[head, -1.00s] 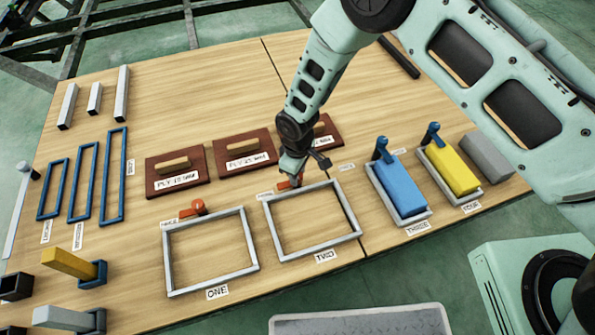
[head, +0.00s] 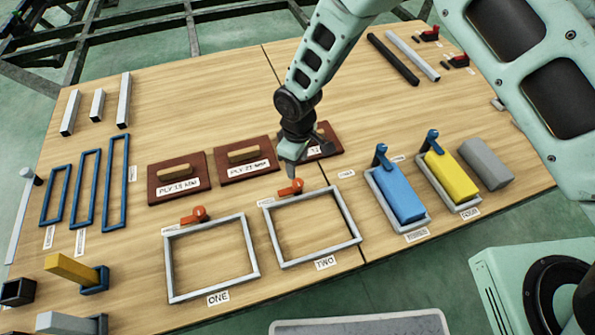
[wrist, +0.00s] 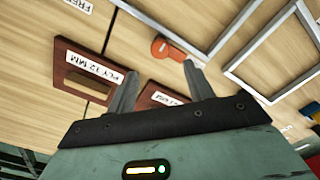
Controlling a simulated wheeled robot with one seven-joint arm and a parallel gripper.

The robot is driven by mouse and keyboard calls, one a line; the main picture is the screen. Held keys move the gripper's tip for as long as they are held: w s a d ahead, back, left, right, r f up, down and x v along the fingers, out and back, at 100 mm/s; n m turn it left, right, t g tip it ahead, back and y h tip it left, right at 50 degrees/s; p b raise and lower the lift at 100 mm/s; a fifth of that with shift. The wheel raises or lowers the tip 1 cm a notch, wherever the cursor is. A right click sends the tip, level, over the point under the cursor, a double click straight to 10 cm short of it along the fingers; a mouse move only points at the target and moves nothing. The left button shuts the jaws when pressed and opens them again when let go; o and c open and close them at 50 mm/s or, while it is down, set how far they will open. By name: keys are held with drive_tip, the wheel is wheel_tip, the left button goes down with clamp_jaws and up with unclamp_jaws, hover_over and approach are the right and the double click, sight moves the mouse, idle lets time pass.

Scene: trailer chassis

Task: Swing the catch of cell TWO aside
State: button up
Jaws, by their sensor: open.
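Cell TWO is an empty grey frame (head: 357,237) with a label in front. Its orange-red catch (head: 290,188) lies at the frame's far edge, its knob at the right and its arm pointing left. My gripper (head: 292,172) points down just behind this catch, apart from it as far as I can tell. In the wrist view the gripper (wrist: 160,90) is open and empty, its fingers spread. The orange catch (wrist: 167,49) shows beyond and between the fingertips there, beside the grey frame.
Cell ONE (head: 255,250), left, is empty with a similar orange catch (head: 195,215). Right, a blue block (head: 400,192) and a yellow block (head: 450,178) sit in frames with blue catches. Brown handled boards (head: 179,178) lie behind; the nearest board is close to my gripper.

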wheel_tip(320, 180, up, 9)
drive_tip(key=shift+p, duration=0.45)
drive_tip(key=s+d+r+m, duration=0.2)
drive_tip(key=s+d+r, duration=0.2)
drive_tip(key=s+r, duration=0.85)
drive_tip(key=s+d+r+m, duration=0.2)
drive_tip(key=s+d+r, duration=0.6)
drive_tip(key=s, duration=0.4)
wheel_tip(320, 180, up, 15)
drive_tip(key=p, duration=1.5)
drive_tip(key=shift+y, duration=0.3)
